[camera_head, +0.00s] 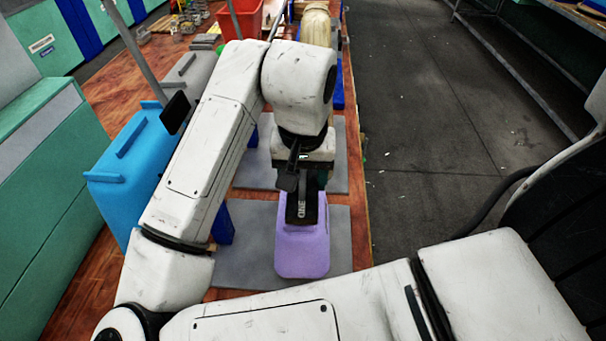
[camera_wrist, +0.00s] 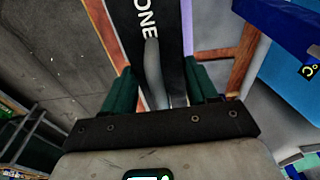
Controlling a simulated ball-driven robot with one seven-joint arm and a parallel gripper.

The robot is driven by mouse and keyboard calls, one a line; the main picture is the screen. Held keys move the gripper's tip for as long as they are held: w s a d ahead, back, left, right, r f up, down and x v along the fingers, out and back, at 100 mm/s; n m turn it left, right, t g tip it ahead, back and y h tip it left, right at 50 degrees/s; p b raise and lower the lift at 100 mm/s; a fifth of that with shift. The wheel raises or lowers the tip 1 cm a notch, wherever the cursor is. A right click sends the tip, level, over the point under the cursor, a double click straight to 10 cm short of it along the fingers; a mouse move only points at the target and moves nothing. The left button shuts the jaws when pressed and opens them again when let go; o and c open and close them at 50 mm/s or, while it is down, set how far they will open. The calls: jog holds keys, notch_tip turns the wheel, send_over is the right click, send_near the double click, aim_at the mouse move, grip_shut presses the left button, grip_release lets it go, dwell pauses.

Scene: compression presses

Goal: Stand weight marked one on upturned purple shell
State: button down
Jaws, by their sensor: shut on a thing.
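The purple shell (camera_head: 302,254) rests on a grey mat (camera_head: 257,242) on the wooden bench in the head view. A dark weight marked ONE (camera_head: 301,211) is over the shell's far part; whether it touches the shell is not clear. My gripper (camera_head: 305,185) is right above the shell with its jaws shut on the weight. In the wrist view the weight (camera_wrist: 148,38) with its white ONE lettering lies between my gripper's green fingers (camera_wrist: 160,88). A narrow strip of the purple shell (camera_wrist: 187,25) shows beside the weight.
A blue shell-like part (camera_head: 135,170) stands left of the mat, with a grey one (camera_head: 190,75) behind it. A second grey mat (camera_head: 338,160) lies farther back. A red bin (camera_head: 240,18) is at the far end. The aisle floor (camera_head: 430,120) right of the bench is clear.

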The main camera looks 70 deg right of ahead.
jog(key=shift+f+b, duration=0.45)
jog(key=shift+f, duration=0.15)
dwell(0.5)
jog(key=shift+c, duration=1.1)
grip_release()
jog(key=r, duration=0.3)
jog(key=a+r+p, duration=0.1)
jog(key=r, duration=0.6)
jog(key=shift+s+a+r, duration=0.15)
jog(key=shift+s+r, duration=0.1)
jog(key=shift+r, duration=0.1)
